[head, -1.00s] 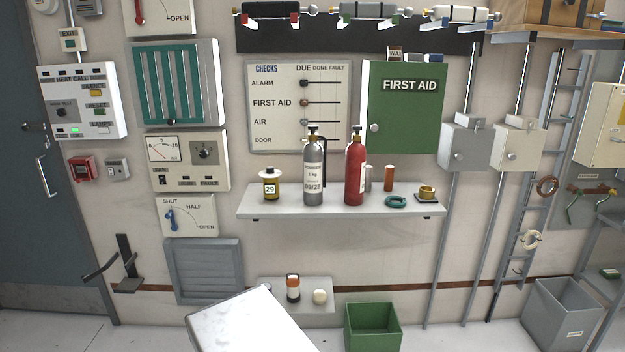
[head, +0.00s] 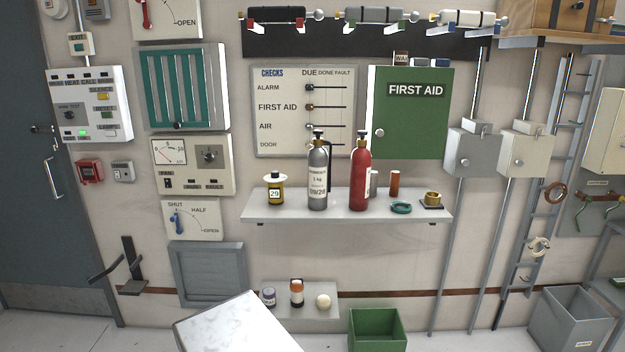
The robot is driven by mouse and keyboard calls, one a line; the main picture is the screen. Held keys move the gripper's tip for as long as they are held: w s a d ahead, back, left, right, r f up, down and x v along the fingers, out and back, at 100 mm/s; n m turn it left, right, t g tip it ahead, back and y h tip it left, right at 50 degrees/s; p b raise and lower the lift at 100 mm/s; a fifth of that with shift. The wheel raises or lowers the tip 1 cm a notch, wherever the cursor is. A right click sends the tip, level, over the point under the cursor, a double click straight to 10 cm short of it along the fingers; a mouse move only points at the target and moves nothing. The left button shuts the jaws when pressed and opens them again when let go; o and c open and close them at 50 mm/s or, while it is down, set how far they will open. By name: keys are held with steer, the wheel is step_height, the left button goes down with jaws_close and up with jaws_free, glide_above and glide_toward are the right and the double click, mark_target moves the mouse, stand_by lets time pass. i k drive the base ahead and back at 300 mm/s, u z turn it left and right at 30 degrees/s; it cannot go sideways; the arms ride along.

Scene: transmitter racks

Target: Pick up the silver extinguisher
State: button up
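The silver extinguisher (head: 318,183) stands upright on the grey wall shelf (head: 290,211), with a black valve on top and a white label. A red extinguisher (head: 360,180) stands upright just to its right, with a small gap between them. A yellow jar marked 29 (head: 275,190) stands to its left. My gripper is not in view.
Behind the red extinguisher are a small grey cylinder and an orange cylinder (head: 394,183). A teal ring (head: 401,208) and a brass piece (head: 432,198) lie at the shelf's right. A checks board (head: 303,75) and green first aid cabinet (head: 410,125) hang above. A green bin (head: 377,331) stands below.

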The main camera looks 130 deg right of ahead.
mark_target(319, 171)
steer(key=u, duration=0.05)
steer(key=k, duration=2.9)
steer(key=z, duration=1)
steer(key=i, duration=0.65)
steer(key=u, duration=0.15)
